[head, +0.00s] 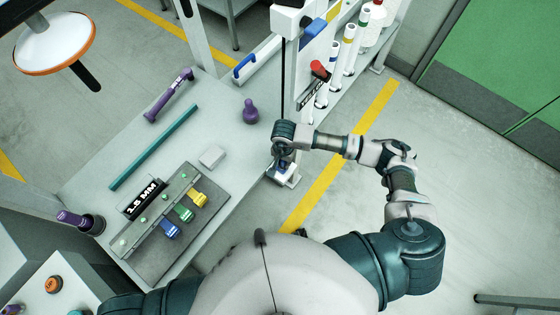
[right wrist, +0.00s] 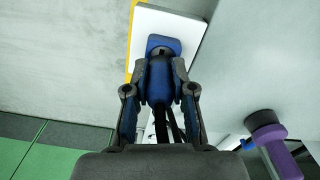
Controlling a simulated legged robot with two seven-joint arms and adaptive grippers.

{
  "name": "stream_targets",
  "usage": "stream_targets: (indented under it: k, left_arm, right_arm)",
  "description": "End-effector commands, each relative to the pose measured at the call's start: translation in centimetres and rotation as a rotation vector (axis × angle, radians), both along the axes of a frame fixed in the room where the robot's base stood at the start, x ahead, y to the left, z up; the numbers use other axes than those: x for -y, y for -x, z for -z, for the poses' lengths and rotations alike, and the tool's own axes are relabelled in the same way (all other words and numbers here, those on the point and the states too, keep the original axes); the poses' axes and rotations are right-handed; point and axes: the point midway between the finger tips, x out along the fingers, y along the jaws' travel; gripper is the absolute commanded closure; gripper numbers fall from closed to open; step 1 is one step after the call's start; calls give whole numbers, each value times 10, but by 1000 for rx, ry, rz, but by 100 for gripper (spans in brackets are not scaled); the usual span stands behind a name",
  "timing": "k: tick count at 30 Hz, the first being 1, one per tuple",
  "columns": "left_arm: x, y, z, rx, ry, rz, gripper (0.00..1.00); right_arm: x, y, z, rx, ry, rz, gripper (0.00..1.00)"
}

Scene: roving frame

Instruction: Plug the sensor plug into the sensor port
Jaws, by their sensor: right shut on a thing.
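My right gripper (head: 283,153) points down at the lower end of an upright post by the table's right edge. In the right wrist view my right gripper (right wrist: 160,80) is shut on the blue sensor plug (right wrist: 158,88), with dark cable trailing from it toward the camera. The plug's far end meets or overlaps a blue square piece (right wrist: 163,44), seemingly the sensor port, on a white plate (right wrist: 190,32). I cannot tell whether plug and port touch or how deep the plug sits. My left gripper is out of view.
The table (head: 225,165) left of the gripper holds a purple knob-shaped object (head: 250,111), a white block (head: 211,156) and a grey board (head: 150,262) with coloured clips. A rack of white tubes (head: 348,50) stands behind right. Open floor (head: 470,200) lies right.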

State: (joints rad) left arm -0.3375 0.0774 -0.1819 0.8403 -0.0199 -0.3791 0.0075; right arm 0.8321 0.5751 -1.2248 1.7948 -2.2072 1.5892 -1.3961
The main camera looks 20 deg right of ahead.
Motion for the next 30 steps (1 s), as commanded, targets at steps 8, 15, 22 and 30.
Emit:
stream_targets:
  k: [8, 15, 22, 30]
  left_arm:
    - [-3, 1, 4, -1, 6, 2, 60]
    - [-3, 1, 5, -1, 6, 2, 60]
    - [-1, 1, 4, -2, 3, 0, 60]
    - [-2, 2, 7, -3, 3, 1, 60]
  right_arm:
    - [2, 0, -1, 1, 1, 1, 100]
    - [4, 0, -1, 0, -1, 1, 100]
    - [8, 0, 0, -1, -6, 2, 100]
    - [3, 0, 0, 0, -2, 0, 100]
